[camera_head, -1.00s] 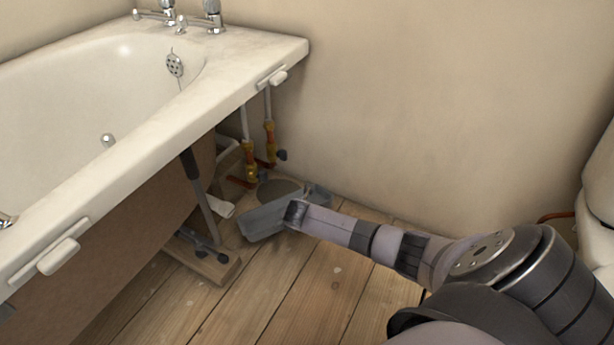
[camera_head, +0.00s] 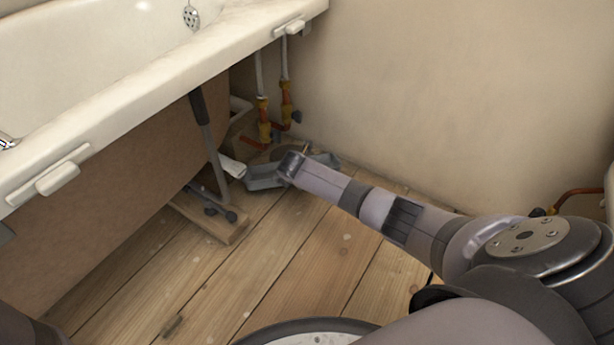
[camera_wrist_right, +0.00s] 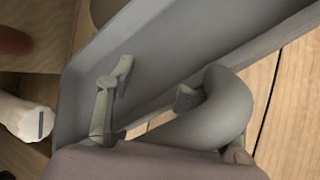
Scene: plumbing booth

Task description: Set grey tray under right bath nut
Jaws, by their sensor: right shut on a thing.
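The grey tray (camera_head: 264,179) is low at the floor, under the bath's far corner and in front of the pipes. My right wrist hides part of it. The right bath nut is a brass fitting (camera_head: 286,112) on the right-hand pipe, above and behind the tray. Another brass fitting (camera_head: 264,132) is on the left-hand pipe. My right gripper (camera_head: 291,164) is shut on the tray's edge. In the right wrist view the tray (camera_wrist_right: 190,45) runs diagonally beside its fingers (camera_wrist_right: 150,98). I cannot tell whether the tray touches the boards. My left gripper is not in view.
A bath leg (camera_head: 204,130) stands on a wooden block (camera_head: 205,216) left of the tray. A white pipe end (camera_head: 232,167) lies close to the tray's left end, also in the right wrist view (camera_wrist_right: 25,118). The wall is behind.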

